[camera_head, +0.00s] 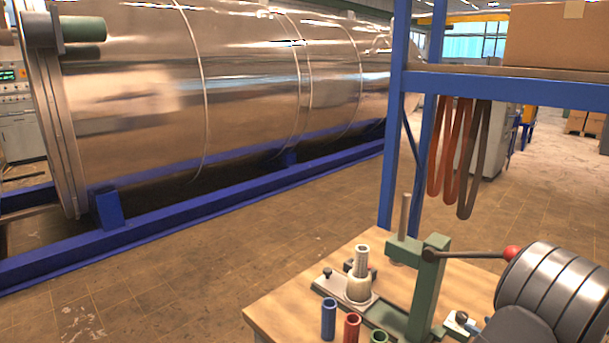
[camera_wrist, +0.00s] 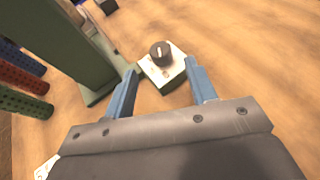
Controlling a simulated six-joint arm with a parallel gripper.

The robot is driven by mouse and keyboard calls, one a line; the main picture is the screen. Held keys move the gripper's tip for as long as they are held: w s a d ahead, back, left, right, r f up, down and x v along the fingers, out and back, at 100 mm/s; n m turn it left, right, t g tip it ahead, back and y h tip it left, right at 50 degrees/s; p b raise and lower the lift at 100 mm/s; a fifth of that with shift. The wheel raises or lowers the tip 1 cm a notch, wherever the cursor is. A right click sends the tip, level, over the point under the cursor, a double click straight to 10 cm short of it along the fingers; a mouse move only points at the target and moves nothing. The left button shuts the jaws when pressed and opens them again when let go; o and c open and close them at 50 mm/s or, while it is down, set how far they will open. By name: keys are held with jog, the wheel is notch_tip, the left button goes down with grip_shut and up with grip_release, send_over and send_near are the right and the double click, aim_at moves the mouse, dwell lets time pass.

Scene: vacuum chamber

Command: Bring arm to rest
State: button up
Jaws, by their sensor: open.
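My gripper (camera_wrist: 160,88) shows in the wrist view with its two blue fingers spread apart and nothing between them. It is above the wooden table, and a small light block with a dark knob (camera_wrist: 161,62) lies just beyond the fingertips. In the head view part of my dark grey arm (camera_head: 556,292) is at the lower right over the table (camera_head: 275,305).
A green press (camera_head: 428,290) with a red-knobbed lever stands close to my arm. Blue (camera_head: 328,319), red (camera_head: 351,328) and green (camera_head: 379,337) tubes stand by the table's front. A blue rack (camera_head: 392,150) with hanging straps (camera_head: 471,160) rises behind. A large metal chamber (camera_head: 250,90) fills the left.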

jog(key=v, duration=0.6)
jog(key=shift+s+d+r, duration=0.1)
jog(key=shift+s, duration=0.2)
